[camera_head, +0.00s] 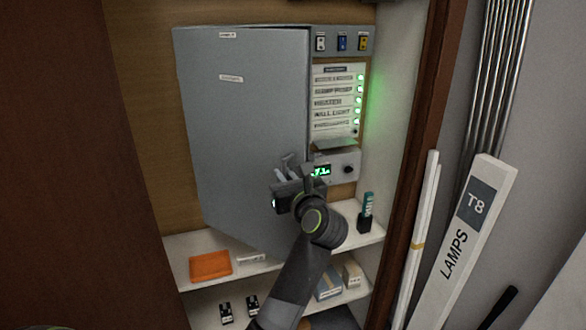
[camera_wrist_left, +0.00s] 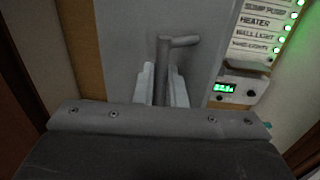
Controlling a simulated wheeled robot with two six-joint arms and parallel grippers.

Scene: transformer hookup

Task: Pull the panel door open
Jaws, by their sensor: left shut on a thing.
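The grey panel door (camera_head: 245,120) fills the middle of the head view, with two small labels on its face. Its lower edge slopes down to the right, so its right side seems to stand out toward me, ajar. My left gripper (camera_head: 292,173) is at the door's lower right part. In the left wrist view its pale fingers (camera_wrist_left: 163,88) are shut on the grey door handle (camera_wrist_left: 167,58), one on each side of the upright bar. The handle's top bends to the right. My right gripper is not in view.
Right of the door are a labelled panel (camera_head: 333,100) with green lights and a small display unit (camera_head: 345,168). A wooden post (camera_head: 425,120) and a lamp box (camera_head: 465,240) stand at right.

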